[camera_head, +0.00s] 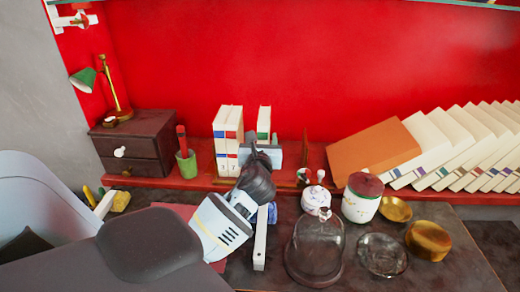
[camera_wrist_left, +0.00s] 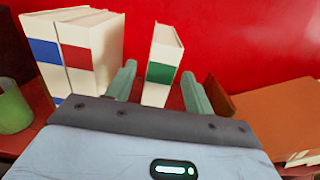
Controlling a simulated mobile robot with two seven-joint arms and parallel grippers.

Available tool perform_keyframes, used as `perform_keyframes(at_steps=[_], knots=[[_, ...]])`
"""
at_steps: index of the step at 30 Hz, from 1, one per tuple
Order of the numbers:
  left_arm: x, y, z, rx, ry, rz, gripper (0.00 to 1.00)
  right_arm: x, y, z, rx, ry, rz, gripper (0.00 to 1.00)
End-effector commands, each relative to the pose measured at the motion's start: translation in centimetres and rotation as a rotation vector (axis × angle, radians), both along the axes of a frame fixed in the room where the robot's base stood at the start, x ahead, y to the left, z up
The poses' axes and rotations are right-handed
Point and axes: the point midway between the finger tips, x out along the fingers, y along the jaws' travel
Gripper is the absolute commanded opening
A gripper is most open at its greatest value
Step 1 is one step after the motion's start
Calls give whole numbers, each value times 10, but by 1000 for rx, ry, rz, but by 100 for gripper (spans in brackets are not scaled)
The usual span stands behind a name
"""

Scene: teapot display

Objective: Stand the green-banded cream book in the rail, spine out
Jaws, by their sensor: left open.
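The green-banded cream book (camera_head: 264,122) stands upright on the red shelf, its green band facing out. It also shows in the left wrist view (camera_wrist_left: 165,60), with a gap to the cream books on its left. My left gripper (camera_head: 262,156) is open in front of it. In the left wrist view, the fingers of my left gripper (camera_wrist_left: 158,88) are spread on either side of the book's lower part. A brown upright piece (camera_head: 305,148), perhaps an end of the rail, stands right of the book. The book's foot is hidden behind my gripper. My right gripper is not in view.
Two cream books with blue and red bands (camera_head: 227,140) stand at left, beside a green cup (camera_head: 187,165). An orange book (camera_head: 375,150) and several cream books lean at right. A glass dome (camera_head: 315,250) and a lidded jar (camera_head: 362,197) stand on the dark table.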

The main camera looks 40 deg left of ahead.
Motion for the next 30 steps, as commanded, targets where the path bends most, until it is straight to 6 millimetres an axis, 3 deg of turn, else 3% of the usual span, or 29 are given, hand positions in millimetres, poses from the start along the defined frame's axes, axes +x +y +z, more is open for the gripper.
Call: perform_keyframes(at_steps=[6,12,30], knots=[[-29,-25,0,-1,0,-1,53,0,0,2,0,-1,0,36],[-42,-36,0,0,0,0,53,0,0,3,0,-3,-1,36],[-44,-38,0,0,0,0,53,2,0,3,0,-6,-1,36]])
